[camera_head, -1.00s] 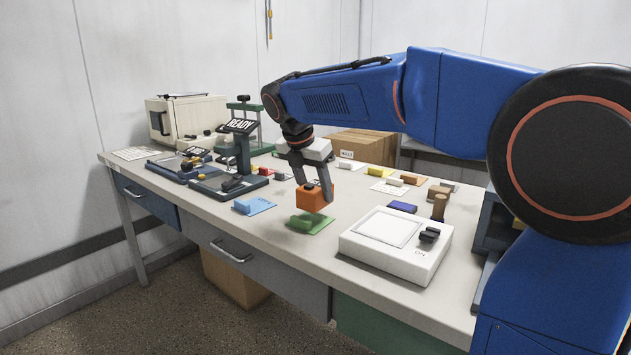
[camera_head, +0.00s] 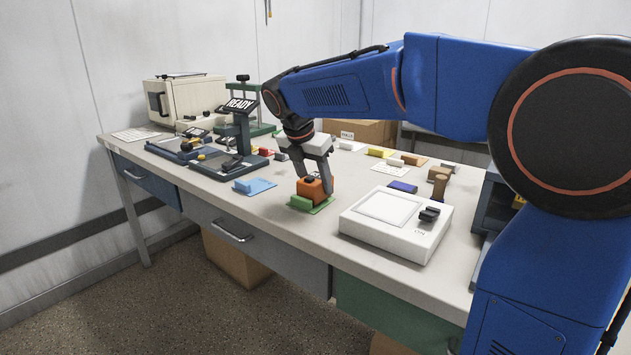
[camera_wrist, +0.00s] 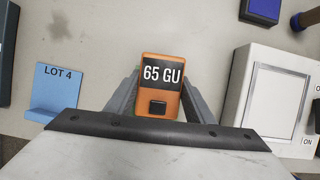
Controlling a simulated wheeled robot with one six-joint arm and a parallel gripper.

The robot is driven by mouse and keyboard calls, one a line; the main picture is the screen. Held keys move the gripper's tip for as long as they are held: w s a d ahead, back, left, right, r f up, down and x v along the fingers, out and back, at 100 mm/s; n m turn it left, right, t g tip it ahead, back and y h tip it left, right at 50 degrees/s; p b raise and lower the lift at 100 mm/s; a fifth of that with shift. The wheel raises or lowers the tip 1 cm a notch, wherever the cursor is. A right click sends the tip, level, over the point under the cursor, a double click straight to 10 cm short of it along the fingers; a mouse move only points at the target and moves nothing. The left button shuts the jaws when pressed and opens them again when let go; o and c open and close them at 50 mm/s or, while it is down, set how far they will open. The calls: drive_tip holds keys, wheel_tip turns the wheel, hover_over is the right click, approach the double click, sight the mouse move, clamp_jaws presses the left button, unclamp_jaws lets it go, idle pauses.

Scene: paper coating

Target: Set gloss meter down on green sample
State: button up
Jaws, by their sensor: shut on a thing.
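The gloss meter is an orange block (camera_head: 313,188) with a dark button. In the wrist view the gloss meter (camera_wrist: 160,88) shows a "65 GU" display. My gripper (camera_head: 315,184) is shut on it, one finger on each side. The green sample (camera_head: 301,203) is a flat green card with a raised green block at its left end. The meter is at the card, just behind the raised block. I cannot tell whether its underside touches the card.
A white boxy device (camera_head: 397,222) with a square panel stands close on the right. A blue sample card (camera_head: 254,186), marked "LOT 4" in the wrist view, lies to the left. A stand with a "READY" display (camera_head: 240,105) rises behind. Several coloured samples lie farther back.

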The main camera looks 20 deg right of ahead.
idle(0.4)
drive_tip(key=o, duration=1.5)
